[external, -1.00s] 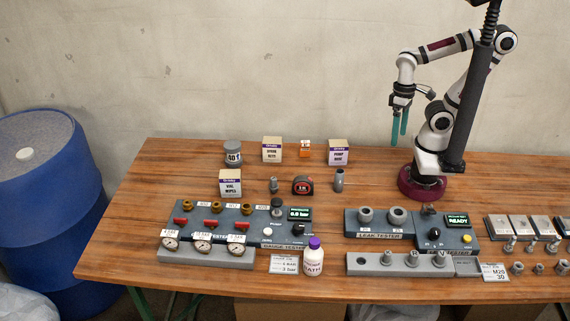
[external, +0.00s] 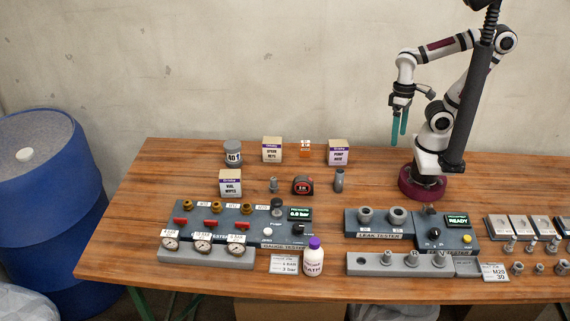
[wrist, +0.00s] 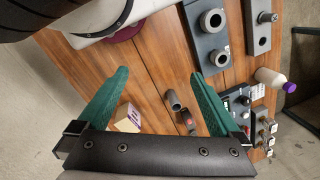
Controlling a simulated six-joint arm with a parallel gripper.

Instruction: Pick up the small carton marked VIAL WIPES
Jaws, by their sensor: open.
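The small carton marked VIAL WIPES (external: 230,185) stands upright on the wooden table, left of centre, behind the gauge tester. It is white with a dark band and a tan top. I cannot make it out in the wrist view. My gripper (external: 399,126) has teal fingers pointing down and hangs in the air at the right, well above the table and far from the carton. In the wrist view my gripper (wrist: 158,90) is open with nothing between its fingers.
Similar cartons, SPARE KEYS (external: 272,150) and PUMP (external: 338,153), stand behind. The gauge tester (external: 240,222) lies in front.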

